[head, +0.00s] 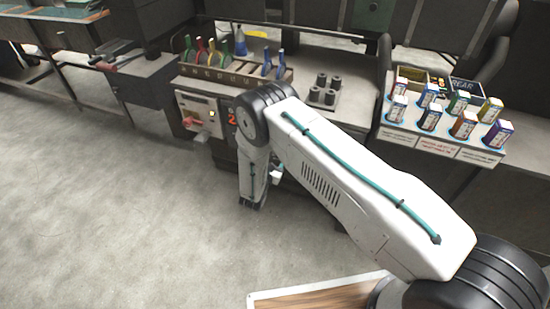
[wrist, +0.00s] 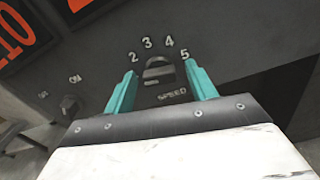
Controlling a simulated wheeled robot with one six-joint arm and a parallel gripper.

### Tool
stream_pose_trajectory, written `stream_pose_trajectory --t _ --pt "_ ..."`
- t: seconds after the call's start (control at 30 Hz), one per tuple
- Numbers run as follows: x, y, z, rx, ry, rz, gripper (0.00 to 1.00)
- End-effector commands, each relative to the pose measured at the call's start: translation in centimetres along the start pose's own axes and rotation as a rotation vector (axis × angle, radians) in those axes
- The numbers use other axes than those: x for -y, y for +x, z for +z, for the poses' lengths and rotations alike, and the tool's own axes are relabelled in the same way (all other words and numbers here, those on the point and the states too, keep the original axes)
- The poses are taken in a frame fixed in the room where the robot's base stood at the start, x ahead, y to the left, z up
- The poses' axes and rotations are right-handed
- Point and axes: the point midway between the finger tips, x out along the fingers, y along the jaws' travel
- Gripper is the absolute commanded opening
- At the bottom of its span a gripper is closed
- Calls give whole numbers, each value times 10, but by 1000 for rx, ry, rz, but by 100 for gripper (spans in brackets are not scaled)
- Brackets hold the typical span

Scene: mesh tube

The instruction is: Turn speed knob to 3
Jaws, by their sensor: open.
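The dark speed knob (wrist: 158,73) is in the middle of the wrist view on a dark panel, with the white numbers 2, 3, 4 and 5 arced above it and the word SPEED below. Which number the knob points to is not clear. My gripper (wrist: 159,68) is open, with one teal finger to the left of the knob and one to the right. The fingers look apart from the knob; I cannot tell whether either touches it. In the head view my arm hides the knob and most of the panel.
A smaller switch (wrist: 70,104) marked ON sits left on the panel. Orange displays (wrist: 20,38) are at the upper left. In the head view, a rack of colored tools (head: 235,68) and a block with dark cylinders (head: 325,90) stand on the bench. Open floor (head: 110,210) lies left.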

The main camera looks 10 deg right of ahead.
Motion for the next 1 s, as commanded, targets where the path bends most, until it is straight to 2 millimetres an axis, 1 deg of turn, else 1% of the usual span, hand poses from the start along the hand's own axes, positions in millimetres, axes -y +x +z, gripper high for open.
stream_pose_trajectory --t 0.07,0.1,0.17,0.2,0.23,0.27,0.47,0.67,0.87,1.0 --pt "0 0 0 0 0 0 56" --pt "0 0 0 0 0 0 51" --pt "0 0 0 0 0 0 34" --pt "0 0 0 0 0 0 23" --pt "0 0 0 0 0 0 15" --pt "0 0 0 0 0 0 12" --pt "0 -1 0 0 6 0 12" --pt "0 -1 0 0 59 0 12" --pt "0 -1 0 0 184 0 12" --pt "0 -1 0 0 307 0 12"
